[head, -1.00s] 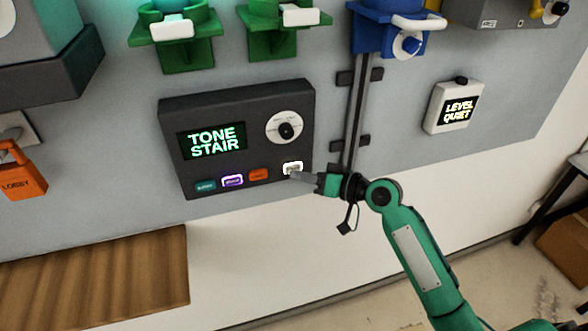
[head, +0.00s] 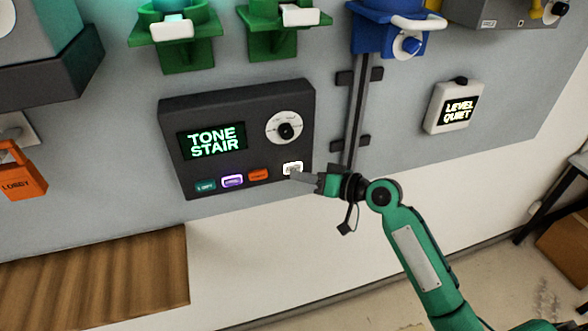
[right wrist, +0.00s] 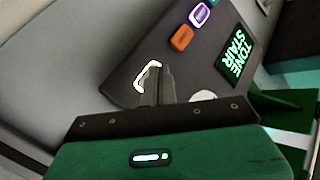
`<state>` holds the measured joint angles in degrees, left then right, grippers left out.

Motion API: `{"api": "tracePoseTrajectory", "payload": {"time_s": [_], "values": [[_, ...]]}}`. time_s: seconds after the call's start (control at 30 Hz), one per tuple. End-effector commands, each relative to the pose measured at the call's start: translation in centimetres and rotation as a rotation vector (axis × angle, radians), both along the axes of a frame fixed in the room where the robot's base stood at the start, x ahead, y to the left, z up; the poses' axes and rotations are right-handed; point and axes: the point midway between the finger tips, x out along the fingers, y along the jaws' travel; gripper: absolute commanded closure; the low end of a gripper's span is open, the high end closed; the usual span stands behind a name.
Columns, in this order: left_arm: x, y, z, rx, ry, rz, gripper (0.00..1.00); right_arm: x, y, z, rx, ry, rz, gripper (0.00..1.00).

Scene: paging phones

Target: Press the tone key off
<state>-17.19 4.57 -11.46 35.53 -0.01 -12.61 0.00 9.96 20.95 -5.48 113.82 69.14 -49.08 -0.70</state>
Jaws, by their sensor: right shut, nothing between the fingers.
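A dark panel box (head: 250,105) on the wall has a screen (head: 212,141) reading "TONE STAIR" in green. Along its lower edge are a teal key (head: 205,186), a purple key (head: 232,181) with a bright rim, an orange key (head: 258,175) and a white key (head: 293,167). The small lettering on the keys is hard to read. My right gripper (head: 294,176) is shut and empty, its tip at the lower edge of the white key. In the right wrist view the fingers partly hide the bright-edged white key (right wrist: 146,80); contact cannot be told. My left gripper is not in view.
A round dial (head: 285,128) sits above the white key. A vertical rail (head: 357,115) runs close to the right of the panel. A "LEVEL QUIET" box (head: 454,106) is farther right. A wooden surface (head: 95,272) lies below left; the white wall below the panel is clear.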

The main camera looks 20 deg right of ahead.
Motion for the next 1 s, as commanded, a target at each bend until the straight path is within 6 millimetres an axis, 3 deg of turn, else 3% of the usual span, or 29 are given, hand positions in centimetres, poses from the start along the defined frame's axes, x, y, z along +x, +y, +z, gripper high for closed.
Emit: {"api": "tracePoseTrajectory", "payload": {"time_s": [1.0], "values": [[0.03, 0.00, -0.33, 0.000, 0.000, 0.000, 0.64, 0.89, 0.04, 0.03, 0.000, 0.000, 0.000, 1.00]]}}
